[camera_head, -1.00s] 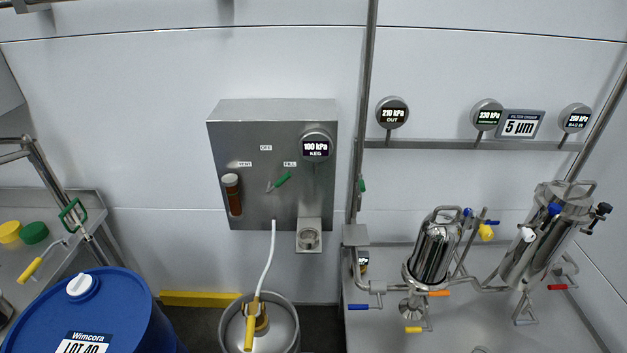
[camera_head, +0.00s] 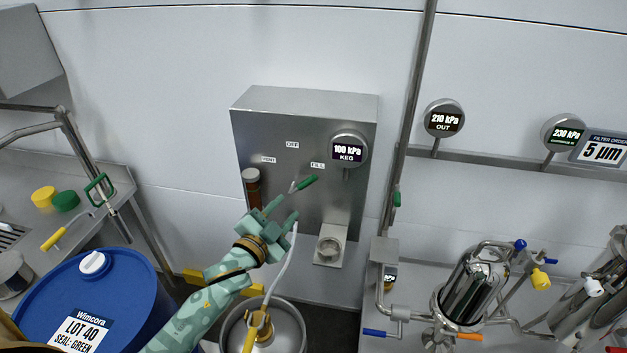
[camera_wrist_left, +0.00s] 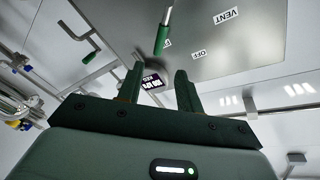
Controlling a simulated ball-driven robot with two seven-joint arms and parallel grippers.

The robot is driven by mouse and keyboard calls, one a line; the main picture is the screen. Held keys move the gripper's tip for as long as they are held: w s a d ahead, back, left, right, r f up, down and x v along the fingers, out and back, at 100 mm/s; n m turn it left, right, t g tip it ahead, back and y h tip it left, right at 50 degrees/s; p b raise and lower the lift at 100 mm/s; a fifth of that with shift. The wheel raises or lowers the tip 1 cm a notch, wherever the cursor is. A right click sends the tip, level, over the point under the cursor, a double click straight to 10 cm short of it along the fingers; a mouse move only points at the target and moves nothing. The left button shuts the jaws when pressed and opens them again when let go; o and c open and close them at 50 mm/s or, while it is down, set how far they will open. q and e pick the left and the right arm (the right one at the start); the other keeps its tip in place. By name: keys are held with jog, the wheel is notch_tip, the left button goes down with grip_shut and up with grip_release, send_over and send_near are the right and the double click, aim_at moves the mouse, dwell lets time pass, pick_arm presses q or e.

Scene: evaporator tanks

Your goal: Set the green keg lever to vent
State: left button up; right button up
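The green keg lever (camera_head: 305,184) is on the front of the grey steel box (camera_head: 260,130). Its handle points up and right, toward the FILL label (camera_head: 317,165). The OFF label (camera_head: 292,145) is above and the VENT label (camera_head: 268,160) is to the left. My left gripper (camera_head: 283,209) is open and empty, just below and left of the lever in the head view. In the left wrist view the lever (camera_wrist_left: 163,35) lies beyond the two spread fingertips (camera_wrist_left: 159,70), its green end near the gap, with no clear contact. My right gripper is not in view.
The KEG gauge (camera_head: 349,151) reads 100 kPa, right of the lever. A brown-tinted sight tube (camera_head: 252,185) is left of it. A white hose (camera_head: 280,268) runs down to the steel keg (camera_head: 291,325). A blue drum (camera_head: 130,290) stands at lower left.

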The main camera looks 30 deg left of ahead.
aim_at(308, 183)
pick_arm(q)
jog(key=w+b, duration=0.1)
jog(key=w, duration=0.5)
jog(key=w+b, duration=0.1)
jog(key=w, duration=0.5)
jog(key=shift+w+d+f, duration=0.15)
jog(key=shift+w, duration=0.25)
grip_shut()
